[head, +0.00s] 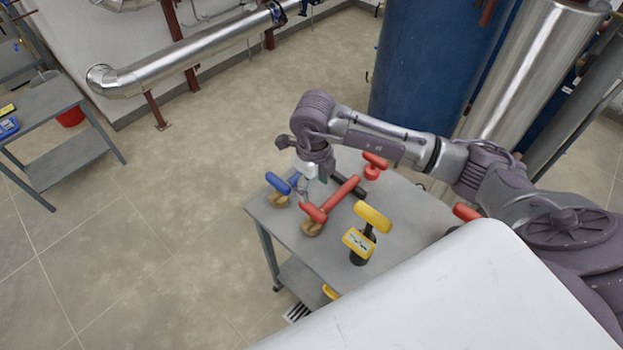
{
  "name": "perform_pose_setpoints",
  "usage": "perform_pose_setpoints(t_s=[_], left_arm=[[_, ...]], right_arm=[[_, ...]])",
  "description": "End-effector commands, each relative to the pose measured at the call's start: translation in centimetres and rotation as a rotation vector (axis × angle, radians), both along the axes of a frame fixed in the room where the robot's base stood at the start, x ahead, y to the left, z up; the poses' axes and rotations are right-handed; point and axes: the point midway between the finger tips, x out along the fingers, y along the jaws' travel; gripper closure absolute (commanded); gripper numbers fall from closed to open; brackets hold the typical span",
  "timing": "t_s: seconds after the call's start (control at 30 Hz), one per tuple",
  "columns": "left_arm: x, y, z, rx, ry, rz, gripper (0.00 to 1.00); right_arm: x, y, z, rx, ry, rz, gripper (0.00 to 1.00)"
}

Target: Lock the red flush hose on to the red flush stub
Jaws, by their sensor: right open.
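A red handle-shaped piece (313,212) with a brass-coloured base stands on the small grey table. A red bar (341,193) lies just behind it and reaches to the back right. A red T-shaped piece (374,163) stands at the table's back edge. Which of these are the flush hose and the flush stub I cannot tell. My right gripper (304,190) points down, open, between the blue handle piece and the red handle piece. Its fingers are small and partly overlapped; contact with the red piece cannot be told. My left gripper is not in view.
The grey table (290,232) also bears a blue handle piece (278,183) and a yellow T-handle (372,217) with a yellow tag. A white surface (430,300) fills the lower right. A blue tank (430,70) stands behind.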

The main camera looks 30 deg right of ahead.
Motion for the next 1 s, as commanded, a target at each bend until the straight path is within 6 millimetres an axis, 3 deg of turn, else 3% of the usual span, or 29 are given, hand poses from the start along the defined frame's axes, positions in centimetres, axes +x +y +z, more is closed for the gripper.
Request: perform_pose_setpoints(t_s=[0.37, 0.63, 1.0], left_arm=[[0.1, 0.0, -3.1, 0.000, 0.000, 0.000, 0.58], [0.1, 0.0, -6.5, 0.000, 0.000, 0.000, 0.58], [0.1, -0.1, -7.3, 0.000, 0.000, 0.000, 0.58]], right_arm=[[-0.1, 0.2, -4.7, 0.005, 0.002, 0.003, 0.38], [-0.1, 0.1, -8.7, 0.005, 0.001, 0.003, 0.38], [0.0, 0.2, -9.7, 0.006, 0.000, 0.002, 0.38]])
